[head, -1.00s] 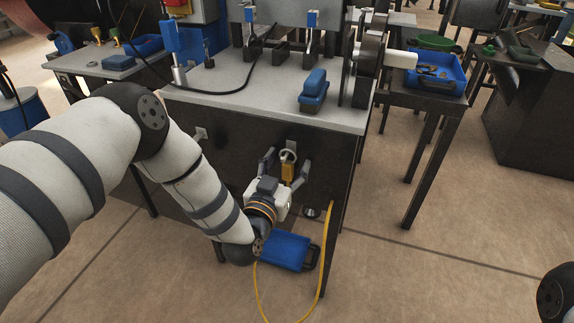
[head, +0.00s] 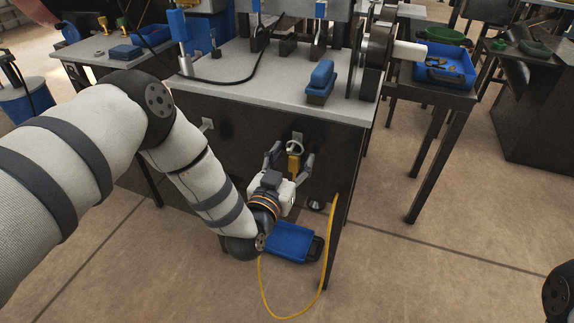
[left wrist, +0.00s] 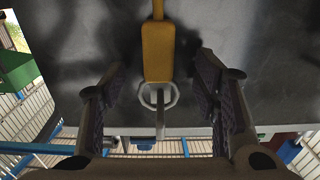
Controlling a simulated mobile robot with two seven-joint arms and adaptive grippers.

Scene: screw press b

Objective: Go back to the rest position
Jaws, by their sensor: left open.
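My left gripper (head: 290,162) is open in front of the dark front panel of the press bench (head: 240,130). Its two fingers stand on either side of a yellow block (head: 294,162) with a pale ring (head: 295,147) at one end. In the left wrist view the yellow block (left wrist: 158,50) and the ring (left wrist: 158,95) lie between the open fingers, with visible gaps on both sides. A pale bar passes at the ring. The right gripper is out of view; only a dark piece of my right arm shows at the lower right.
A yellow cable (head: 331,245) loops down to the floor beside a blue tray (head: 291,242) under my left wrist. The bench top carries a blue-topped block (head: 321,78) near its front edge. A side table with a blue bin (head: 446,66) stands right. Floor right of the bench is clear.

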